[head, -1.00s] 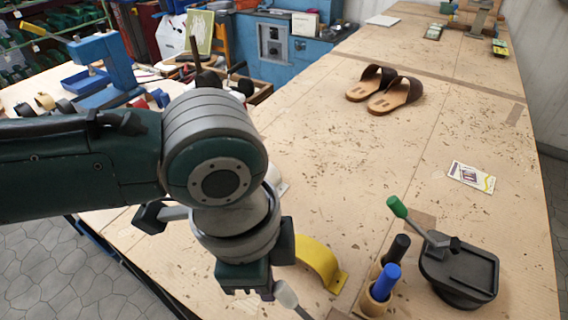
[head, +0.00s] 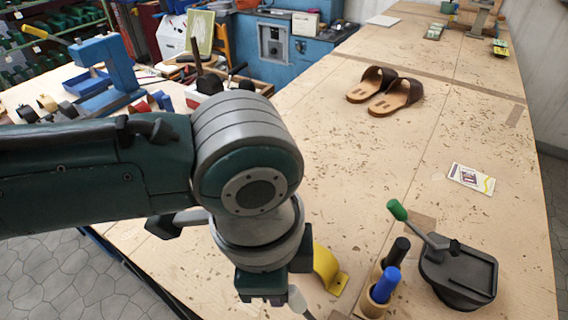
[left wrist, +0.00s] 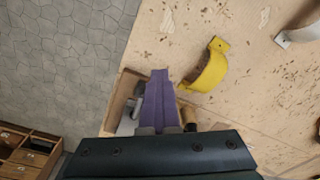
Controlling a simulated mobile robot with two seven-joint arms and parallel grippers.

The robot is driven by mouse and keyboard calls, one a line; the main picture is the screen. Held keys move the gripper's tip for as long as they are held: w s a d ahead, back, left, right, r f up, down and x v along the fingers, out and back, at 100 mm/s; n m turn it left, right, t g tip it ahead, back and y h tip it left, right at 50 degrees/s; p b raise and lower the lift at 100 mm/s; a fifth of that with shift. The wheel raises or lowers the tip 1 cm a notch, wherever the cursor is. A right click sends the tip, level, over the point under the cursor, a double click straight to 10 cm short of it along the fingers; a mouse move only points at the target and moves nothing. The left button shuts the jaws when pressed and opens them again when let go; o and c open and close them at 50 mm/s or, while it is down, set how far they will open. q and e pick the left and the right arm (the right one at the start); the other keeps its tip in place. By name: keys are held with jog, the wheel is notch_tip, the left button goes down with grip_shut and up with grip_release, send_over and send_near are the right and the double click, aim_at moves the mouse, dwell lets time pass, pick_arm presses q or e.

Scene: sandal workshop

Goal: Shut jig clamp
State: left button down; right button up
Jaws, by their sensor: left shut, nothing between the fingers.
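The jig clamp (head: 458,275) is a black block with a flat plate on top, at the lower right of the head view. Its metal lever (head: 424,235) slants up to the left and ends in a green grip (head: 397,209); the lever stands raised. My left gripper shows in the left wrist view as purple fingers (left wrist: 159,76), shut and empty. In the head view its fingers are hidden below my wrist, left of the clamp and apart from it. The clamp is not in the left wrist view. My right gripper is not in view.
A yellow curved piece (head: 329,269) lies beside my left wrist. A holder with a black handle (head: 397,251) and a blue handle (head: 385,284) stands between my wrist and the clamp. A printed card (head: 471,178) and sandals (head: 396,95) lie farther back. The middle of the bench is clear.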

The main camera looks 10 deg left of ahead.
aim_at(302, 309)
pick_arm(q)
jog(key=d, duration=0.1)
jog(key=s+d, duration=0.1)
jog(key=d+h, duration=0.1)
jog(key=shift+s+d+f, duration=0.2)
jog(key=shift+f, duration=0.15)
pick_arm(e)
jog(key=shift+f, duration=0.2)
pick_arm(q)
jog(key=shift+s+d+r+p, duration=0.1)
jog(key=shift+d+p, duration=0.05)
jog(key=shift+d, duration=0.3)
jog(key=shift+s+d+r+p, duration=0.1)
jog(key=shift+d+p, duration=0.05)
jog(key=shift+d, duration=0.25)
jog(key=shift+s+d+f, duration=0.1)
jog(key=shift+s+d, duration=0.2)
jog(key=shift+d, duration=0.2)
notch_tip(302, 309, up, 8)
jog(key=a+p, duration=0.1)
jog(key=p, duration=0.7)
jog(key=shift+w+a, duration=0.15)
jog(key=shift+w, duration=0.3)
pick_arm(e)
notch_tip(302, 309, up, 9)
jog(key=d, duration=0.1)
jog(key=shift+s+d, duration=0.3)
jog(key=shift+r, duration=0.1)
